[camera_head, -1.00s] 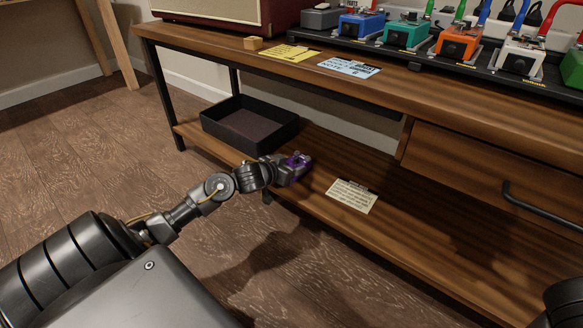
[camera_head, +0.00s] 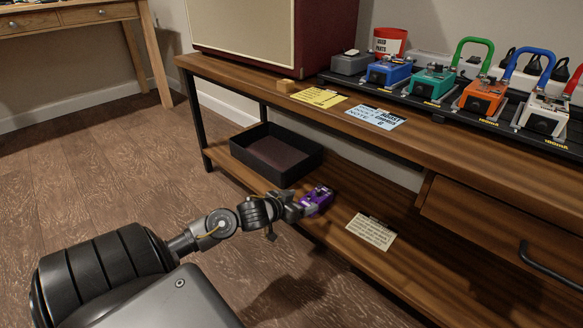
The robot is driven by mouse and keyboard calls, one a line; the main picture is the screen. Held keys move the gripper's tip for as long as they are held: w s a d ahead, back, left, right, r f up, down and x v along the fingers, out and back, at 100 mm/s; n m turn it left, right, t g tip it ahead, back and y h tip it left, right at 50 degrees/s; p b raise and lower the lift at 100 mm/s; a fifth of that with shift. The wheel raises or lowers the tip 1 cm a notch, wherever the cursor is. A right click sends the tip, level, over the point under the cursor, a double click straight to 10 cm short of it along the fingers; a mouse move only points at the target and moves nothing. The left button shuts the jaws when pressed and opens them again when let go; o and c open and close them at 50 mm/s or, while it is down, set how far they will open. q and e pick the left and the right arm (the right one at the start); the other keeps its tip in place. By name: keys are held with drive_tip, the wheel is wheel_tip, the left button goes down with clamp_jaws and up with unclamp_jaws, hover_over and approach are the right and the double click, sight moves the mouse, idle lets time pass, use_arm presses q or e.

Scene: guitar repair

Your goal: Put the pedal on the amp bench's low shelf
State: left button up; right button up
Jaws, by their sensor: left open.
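A purple pedal (camera_head: 317,200) sits on the low shelf (camera_head: 345,205) of the wooden amp bench, near the shelf's front edge and right of a black tray. My left gripper (camera_head: 300,208) is open just left of the pedal, at its near end. The fingers are small here, and I cannot tell whether they still touch it. My right gripper is out of view.
The black open tray (camera_head: 310,157) stands on the shelf behind my gripper. A cream note card (camera_head: 371,232) lies right of the pedal. The bench top (camera_head: 300,97) overhangs the shelf and holds a pedalboard and a red amp (camera_head: 320,25). The drawer (camera_head: 480,215) hangs at right.

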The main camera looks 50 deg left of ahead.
use_arm(q)
drive_tip(key=p+v, duration=0.2)
drive_tip(key=v, duration=0.2)
drive_tip(key=shift+s+r, duration=0.15)
drive_tip(key=shift+s, duration=0.25)
